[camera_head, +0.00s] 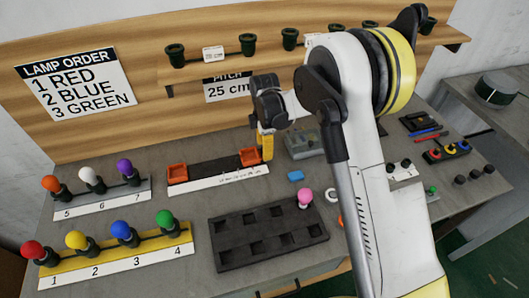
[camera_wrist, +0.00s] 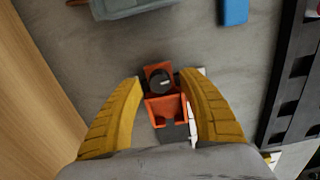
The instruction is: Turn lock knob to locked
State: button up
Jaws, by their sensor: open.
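A dark round knob (camera_wrist: 160,81) sits in an orange block (camera_wrist: 152,108) in the wrist view and shows a small light mark on its top. In the head view this seems to be the right orange block (camera_head: 250,157) on the dark rail, with its knob too small or hidden to tell. My gripper (camera_head: 267,148) points down just right of that block. In the wrist view its yellow fingers (camera_wrist: 163,92) are spread, one on each side of the orange block and knob, apparently without touching. Nothing is held between them.
Another orange block (camera_head: 178,172) stands at the rail's left end. A grey device (camera_head: 305,145), a blue block (camera_head: 296,175) and a black pocketed tray (camera_head: 225,250) lie near my gripper. Lamp racks (camera_head: 120,262) stand at left; a wooden shelf (camera_head: 225,66) runs above the bench.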

jog(key=shift+f, duration=0.35)
grip_shut()
jog(key=shift+m, duration=0.7)
grip_release()
jog(key=shift+r, duration=0.1)
